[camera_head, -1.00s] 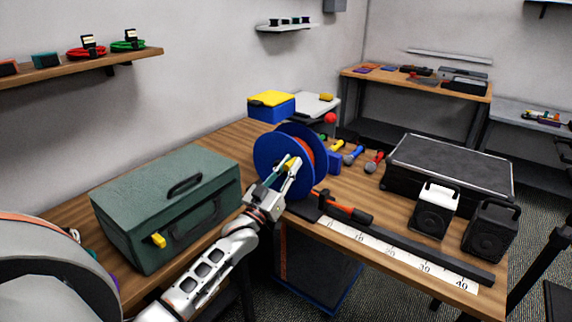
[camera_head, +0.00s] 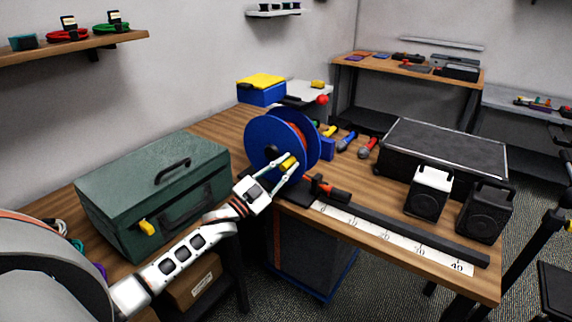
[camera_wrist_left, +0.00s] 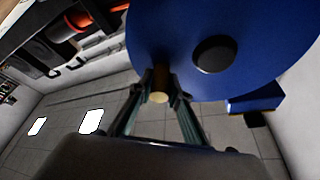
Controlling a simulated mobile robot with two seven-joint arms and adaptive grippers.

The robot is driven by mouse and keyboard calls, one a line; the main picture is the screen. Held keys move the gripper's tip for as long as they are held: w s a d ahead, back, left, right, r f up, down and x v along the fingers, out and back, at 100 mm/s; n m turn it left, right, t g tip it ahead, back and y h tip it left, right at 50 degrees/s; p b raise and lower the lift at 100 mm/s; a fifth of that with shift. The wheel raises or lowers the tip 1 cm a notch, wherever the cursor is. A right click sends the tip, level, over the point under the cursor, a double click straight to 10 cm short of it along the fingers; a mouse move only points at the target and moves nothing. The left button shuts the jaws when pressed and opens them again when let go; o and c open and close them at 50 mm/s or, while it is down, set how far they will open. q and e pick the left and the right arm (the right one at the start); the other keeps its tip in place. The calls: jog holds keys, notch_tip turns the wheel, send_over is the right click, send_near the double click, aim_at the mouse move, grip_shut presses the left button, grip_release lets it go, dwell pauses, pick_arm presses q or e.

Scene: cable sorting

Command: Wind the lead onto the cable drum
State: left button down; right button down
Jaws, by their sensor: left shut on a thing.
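The cable drum (camera_head: 262,135) stands upright on the bench, with blue round flanges and a dark hub. Orange-red lead (camera_head: 299,130) shows between the flanges. My left gripper (camera_head: 287,168) is shut on the yellow crank handle (camera_head: 288,162), below and right of the hub on the near flange. The left wrist view shows the handle's end (camera_wrist_left: 159,97) between the two fingers, beside the blue flange (camera_wrist_left: 190,25) and its black hub (camera_wrist_left: 214,54). The fingers hide part of the handle. My right gripper is not in view.
A green case (camera_head: 150,190) stands left of the drum. A dark bar and a white ruler (camera_head: 395,240) lie along the front edge. Two small speakers (camera_head: 428,194) and a black case (camera_head: 440,150) stand to the right. Screwdrivers (camera_head: 347,141) lie behind the drum.

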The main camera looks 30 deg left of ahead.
pick_arm(q)
jog(key=shift+f, duration=0.1)
dwell(0.4)
jog(key=c, duration=1.9)
grip_release()
jog(key=v, duration=1.2)
